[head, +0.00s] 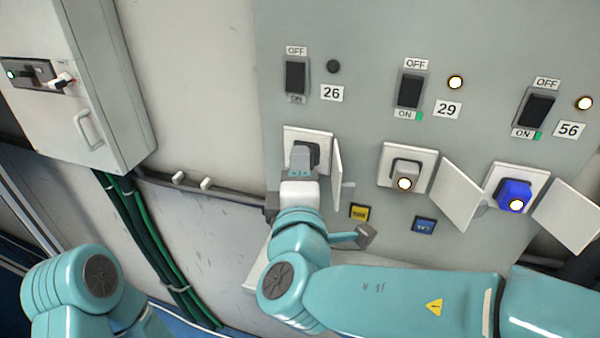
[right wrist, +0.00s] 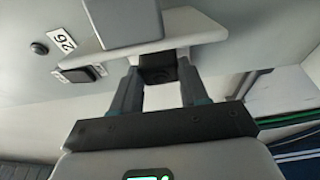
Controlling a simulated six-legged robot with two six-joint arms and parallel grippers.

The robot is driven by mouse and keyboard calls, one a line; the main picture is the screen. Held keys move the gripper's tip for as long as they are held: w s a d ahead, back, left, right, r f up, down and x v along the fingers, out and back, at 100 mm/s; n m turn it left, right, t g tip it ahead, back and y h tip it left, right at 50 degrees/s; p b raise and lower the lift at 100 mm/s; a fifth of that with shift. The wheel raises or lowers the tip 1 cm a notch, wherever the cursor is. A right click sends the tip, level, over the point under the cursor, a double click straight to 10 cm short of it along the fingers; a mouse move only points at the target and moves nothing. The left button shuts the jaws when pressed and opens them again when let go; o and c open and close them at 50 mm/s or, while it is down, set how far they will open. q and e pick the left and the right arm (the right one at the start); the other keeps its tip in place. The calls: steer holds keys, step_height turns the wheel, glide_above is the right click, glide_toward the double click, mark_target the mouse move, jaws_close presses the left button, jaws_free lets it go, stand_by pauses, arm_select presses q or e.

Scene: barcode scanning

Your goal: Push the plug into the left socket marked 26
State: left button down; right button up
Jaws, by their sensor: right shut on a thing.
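The socket marked 26 (head: 295,133) has a white plate, and its lid (head: 337,165) stands open on the right. In the right wrist view, its plate (right wrist: 205,28) and open lid (right wrist: 122,22) lie just ahead of the fingers. My right gripper (head: 302,158) is at this socket, shut on a dark plug (right wrist: 158,68), which is between the fingers in the right wrist view. The plug is at the plate; how deep it sits I cannot tell, as the gripper hides part of the socket. My left arm is at lower left; its gripper is out of view.
Above the socket are a switch (head: 297,77), an unlit dark lamp (head: 333,66) and the 26 label (head: 332,93). Sockets 29 (head: 391,160) and 56 (head: 513,193) are filled, with open lids and lit lamps. A grey cabinet (head: 80,90) hangs at left, with green cables (head: 140,225) below.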

steer(key=shift+w+d+b, duration=0.15)
steer(key=shift+w+b, duration=0.15)
steer(key=shift+w, duration=0.25)
stand_by(0.4)
steer(key=o, duration=1.1)
